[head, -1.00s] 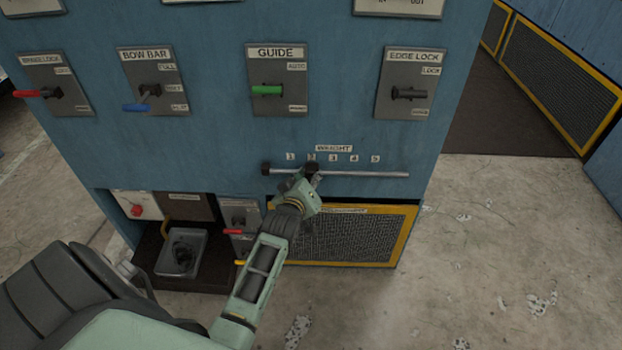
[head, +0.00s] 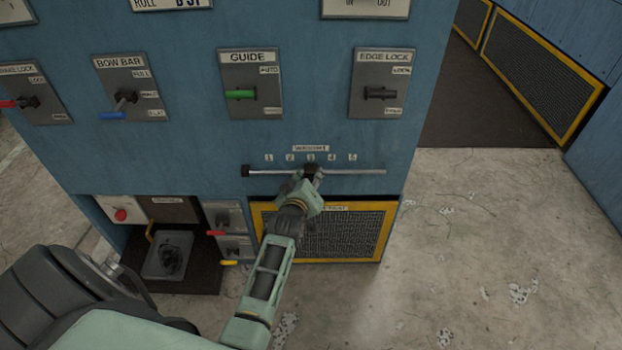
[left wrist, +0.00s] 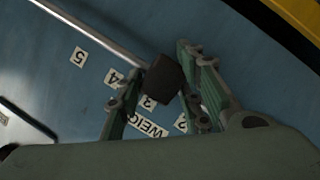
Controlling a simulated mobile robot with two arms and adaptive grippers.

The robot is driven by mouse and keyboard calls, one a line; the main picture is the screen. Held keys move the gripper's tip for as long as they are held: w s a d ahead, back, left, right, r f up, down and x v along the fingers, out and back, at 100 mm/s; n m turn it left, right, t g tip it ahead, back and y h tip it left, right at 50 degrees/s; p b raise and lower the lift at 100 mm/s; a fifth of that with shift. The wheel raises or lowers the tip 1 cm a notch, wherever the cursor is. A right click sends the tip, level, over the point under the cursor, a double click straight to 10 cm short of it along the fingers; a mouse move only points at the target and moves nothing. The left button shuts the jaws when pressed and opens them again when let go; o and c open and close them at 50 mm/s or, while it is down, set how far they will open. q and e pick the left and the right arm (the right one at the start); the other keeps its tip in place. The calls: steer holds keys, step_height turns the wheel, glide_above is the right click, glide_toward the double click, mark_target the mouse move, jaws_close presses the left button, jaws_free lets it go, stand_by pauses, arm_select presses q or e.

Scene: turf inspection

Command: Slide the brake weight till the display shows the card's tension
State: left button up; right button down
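The brake weight (head: 311,170) is a dark block on a thin metal rail (head: 350,171) under the WEIGHT label. It sits below the mark 3 (head: 311,157). My left gripper (head: 307,180) reaches it from below. In the left wrist view the weight (left wrist: 163,80) lies between the two green fingers of the left gripper (left wrist: 160,88), which appear closed on its sides. A plate reading ROLL (head: 170,3) is cut off at the top edge. No tension display or readable tension value shows. My right gripper is not in view.
Above the rail are the GUIDE lever (head: 240,94), EDGE LOCK lever (head: 380,94) and BOW BAR lever (head: 118,106). Below it is a yellow-framed mesh panel (head: 345,235). A grey tray (head: 150,268) and red button (head: 121,215) are at lower left. The rail is clear right of the weight.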

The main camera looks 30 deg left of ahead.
arm_select(q)
steer(key=shift+s, duration=0.1)
steer(key=shift+s+d, duration=0.1)
steer(key=shift+s, duration=0.15)
steer(key=v, duration=0.6)
steer(key=shift+s+r, duration=0.2)
steer(key=shift+s, duration=0.15)
steer(key=shift+d, duration=0.2)
